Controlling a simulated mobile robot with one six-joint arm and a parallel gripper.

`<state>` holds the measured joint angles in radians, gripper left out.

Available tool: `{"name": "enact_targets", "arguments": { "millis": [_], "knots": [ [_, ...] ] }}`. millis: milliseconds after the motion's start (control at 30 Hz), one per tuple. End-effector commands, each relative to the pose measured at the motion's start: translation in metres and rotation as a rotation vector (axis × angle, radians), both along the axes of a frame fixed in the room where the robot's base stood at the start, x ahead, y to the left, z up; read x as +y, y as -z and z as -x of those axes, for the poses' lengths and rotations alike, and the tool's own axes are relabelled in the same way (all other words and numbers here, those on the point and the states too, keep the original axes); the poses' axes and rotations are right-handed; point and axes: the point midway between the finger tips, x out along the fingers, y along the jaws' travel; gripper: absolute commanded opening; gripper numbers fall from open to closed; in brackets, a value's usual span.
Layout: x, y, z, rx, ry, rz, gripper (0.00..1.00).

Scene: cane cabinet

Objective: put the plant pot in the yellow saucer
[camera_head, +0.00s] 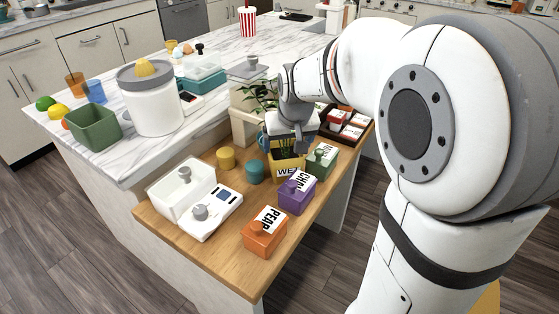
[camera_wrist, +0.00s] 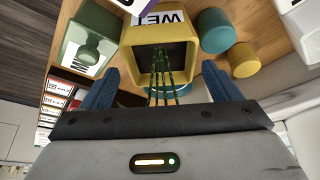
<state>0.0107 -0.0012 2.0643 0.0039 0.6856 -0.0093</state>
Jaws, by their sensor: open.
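The plant (camera_head: 258,97) shows its green leaves above and left of my gripper (camera_head: 290,143) in the head view. Its green stems (camera_wrist: 165,68) also show in the wrist view, in front of a square yellow container (camera_wrist: 132,62) labelled "WET". I cannot tell whether the stems rise from inside that container. A teal rim (camera_wrist: 182,98) shows below the stems, partly hidden by my gripper. In the wrist view my gripper (camera_wrist: 160,85) is open, its blue fingers apart on either side of the stems. I cannot clearly make out the yellow saucer.
A yellow cylinder (camera_head: 226,159) and a teal cylinder (camera_head: 254,171) stand left of the container. Purple (camera_head: 296,197), orange (camera_head: 265,236) and green (camera_head: 321,161) labelled boxes stand nearby. A white scale (camera_head: 212,215) and a white bin (camera_head: 172,200) sit left.

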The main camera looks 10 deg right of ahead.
Motion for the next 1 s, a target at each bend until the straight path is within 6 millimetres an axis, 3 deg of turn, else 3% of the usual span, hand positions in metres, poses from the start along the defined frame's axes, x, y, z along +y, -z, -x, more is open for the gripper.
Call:
{"name": "enact_targets", "arguments": {
  "millis": [333, 600, 1000],
  "knots": [
    [0.001, 0.043, -0.018, 0.003, -0.001, 0.000, 0.84],
    [0.001, 0.045, -0.020, 0.000, -0.001, -0.001, 0.83],
    [0.001, 0.045, -0.020, 0.000, -0.002, 0.000, 0.50]
  ]
}}
